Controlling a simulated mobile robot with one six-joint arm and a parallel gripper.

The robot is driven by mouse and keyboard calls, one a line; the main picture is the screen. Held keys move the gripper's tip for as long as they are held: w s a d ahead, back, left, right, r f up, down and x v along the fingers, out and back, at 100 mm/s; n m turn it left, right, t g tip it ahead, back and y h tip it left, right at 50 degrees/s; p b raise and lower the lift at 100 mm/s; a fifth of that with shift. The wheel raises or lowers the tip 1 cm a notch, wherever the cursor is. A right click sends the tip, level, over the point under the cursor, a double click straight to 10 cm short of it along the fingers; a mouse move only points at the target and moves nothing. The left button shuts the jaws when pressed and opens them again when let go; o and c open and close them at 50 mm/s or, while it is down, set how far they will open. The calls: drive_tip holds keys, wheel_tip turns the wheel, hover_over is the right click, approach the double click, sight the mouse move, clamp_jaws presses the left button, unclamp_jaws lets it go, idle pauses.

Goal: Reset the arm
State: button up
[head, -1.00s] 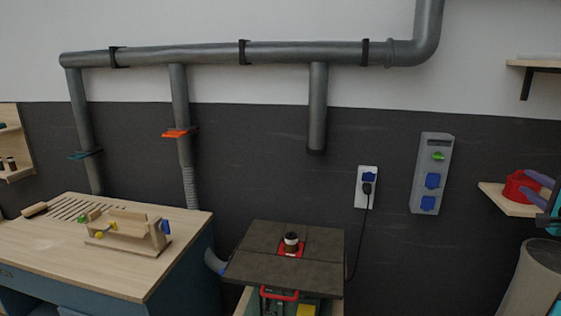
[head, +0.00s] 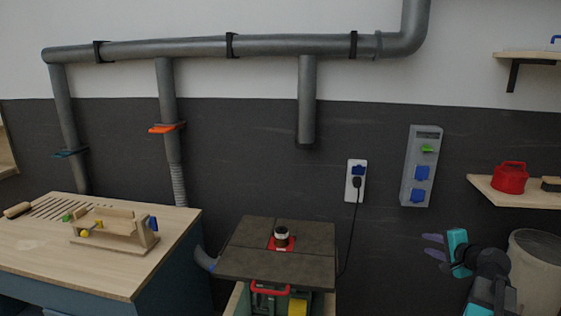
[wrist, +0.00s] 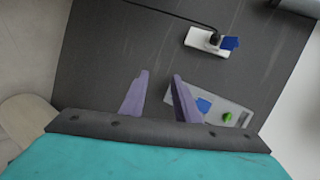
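My gripper (head: 434,246) is at the lower right of the head view, in front of the dark wall and left of a pale bin. Its two purple fingers point left and stand apart, with nothing between them. In the wrist view the fingers of my gripper (wrist: 160,98) are also apart and empty. Beyond them are the dark wall, the white socket with a black plug (wrist: 206,40) and the grey panel with blue sockets (wrist: 218,112).
A router table (head: 280,250) stands at the lower middle. A workbench (head: 120,275) with a wooden jig (head: 115,230) is at the left. A red container (head: 510,178) sits on a wall shelf (head: 530,197) at the right. A pale bin (head: 535,280) stands below it.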

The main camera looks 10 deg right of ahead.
drive_tip(key=a+f+n+g+y+b, duration=0.1)
drive_tip(key=a+f+n+g, duration=0.1)
drive_tip(key=a+f, duration=0.7)
drive_tip(key=a+f+n+g+y+b, duration=0.15)
drive_tip(key=a+f, duration=0.45)
drive_tip(key=f, duration=0.7)
drive_tip(key=s+a+f+n+g+y+b, duration=0.1)
drive_tip(key=s+a+f+n+g, duration=0.2)
drive_tip(key=a+f, duration=0.5)
drive_tip(key=s+a+f+n+g, duration=0.1)
drive_tip(key=s+a+f+g, duration=0.25)
drive_tip(key=a+f, duration=0.4)
drive_tip(key=s+a+f+n+g+h+b, duration=0.1)
drive_tip(key=s+a+f+n+g, duration=0.1)
drive_tip(key=s+f, duration=0.6)
drive_tip(key=s+a+f+n+g+h+b, duration=0.1)
drive_tip(key=s+a+f+n+g, duration=0.2)
drive_tip(key=s+f, duration=0.5)
drive_tip(key=s+a+f+n+g+h+b, duration=0.1)
drive_tip(key=s+a+f+n+g, duration=0.2)
drive_tip(key=s, duration=1.1)
drive_tip(key=a+f+n, duration=0.1)
drive_tip(key=a+f, duration=0.2)
drive_tip(key=f, duration=0.2)
drive_tip(key=shift+s+b, duration=0.35)
drive_tip(key=shift+b, duration=0.05)
drive_tip(key=shift+a+n, duration=0.2)
drive_tip(key=shift+n, duration=0.15)
